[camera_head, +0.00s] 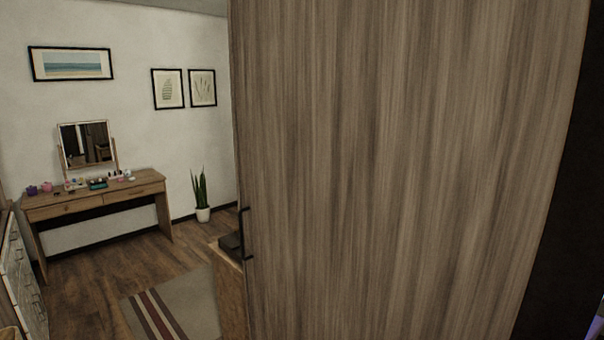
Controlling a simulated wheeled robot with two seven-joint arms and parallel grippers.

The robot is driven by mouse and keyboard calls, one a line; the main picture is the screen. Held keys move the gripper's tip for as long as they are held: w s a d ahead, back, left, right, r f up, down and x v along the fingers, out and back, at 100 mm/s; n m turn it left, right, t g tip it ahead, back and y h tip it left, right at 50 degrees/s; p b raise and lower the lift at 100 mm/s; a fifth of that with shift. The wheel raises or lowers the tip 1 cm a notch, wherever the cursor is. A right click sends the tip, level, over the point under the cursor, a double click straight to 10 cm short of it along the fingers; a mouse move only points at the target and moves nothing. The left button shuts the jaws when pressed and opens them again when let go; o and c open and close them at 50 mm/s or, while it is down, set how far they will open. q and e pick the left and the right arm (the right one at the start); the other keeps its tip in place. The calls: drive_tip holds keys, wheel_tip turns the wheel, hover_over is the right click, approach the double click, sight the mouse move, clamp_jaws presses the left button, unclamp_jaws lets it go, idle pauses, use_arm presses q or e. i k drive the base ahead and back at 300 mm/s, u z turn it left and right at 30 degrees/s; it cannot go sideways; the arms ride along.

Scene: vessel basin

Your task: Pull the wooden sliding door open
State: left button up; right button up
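The wooden sliding door (400,170) is a large grey-brown wood-grain panel that fills the middle and right of the head view. A black bar handle (246,234) stands upright near its left edge, low in the picture. To the left of the door's edge the room beyond shows through an opening. Neither of my grippers is in view, so I cannot see where they are relative to the handle.
A dark vertical surface (568,200) borders the door on the right. Beyond the opening are a dressing table (95,197) with a mirror, a potted plant (201,200), a striped rug (180,300) and a wooden piece (230,290) beside the door's edge. Wood floor (90,275) lies open.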

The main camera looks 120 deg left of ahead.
sight(410, 169)
drive_tip(key=u, duration=4.4)
drive_tip(key=k, duration=0.95)
drive_tip(key=u, duration=1.3)
drive_tip(key=i, duration=1.95)
drive_tip(key=z, duration=1.5)
drive_tip(key=i, duration=1.1)
drive_tip(key=z, duration=1.45)
drive_tip(key=i, duration=0.2)
drive_tip(key=z, duration=0.1)
